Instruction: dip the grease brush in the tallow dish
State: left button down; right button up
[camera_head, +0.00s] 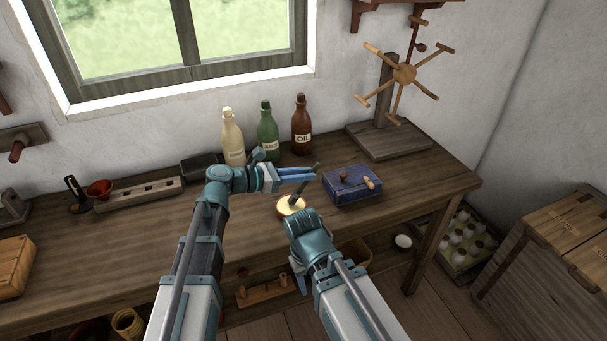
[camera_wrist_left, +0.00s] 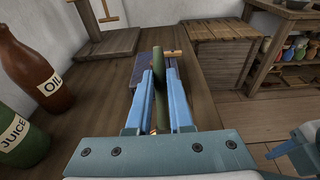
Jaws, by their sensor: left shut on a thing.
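My left gripper (camera_head: 312,174) is shut on the grease brush, whose dark green handle (camera_wrist_left: 160,100) stands between the two blue fingers in the left wrist view. In the head view the brush (camera_head: 317,166) slants down to the left, over the tallow dish. The tallow dish (camera_head: 283,210) is a small round brown dish with pale yellow contents, on the bench below my left gripper. The brush's lower end is at the dish, but I cannot tell whether it touches the tallow. My right arm is in front of the dish; its jaws do not show.
A blue box (camera_head: 343,199) with wooden pieces on top stands right of the dish. A cream bottle (camera_head: 232,135), a green bottle (camera_head: 267,127) and a brown oil bottle (camera_head: 301,120) stand behind. A wooden winder (camera_head: 404,75) stands back right.

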pick_arm(q)
jog(key=shift+r, duration=0.1)
notch_tip(320, 180, up, 7)
jog(key=p, duration=0.7)
dwell(0.5)
notch_tip(320, 180, up, 5)
jog(key=p, duration=0.5)
jog(key=shift+r+p, duration=0.2)
jog(key=shift+p, duration=0.1)
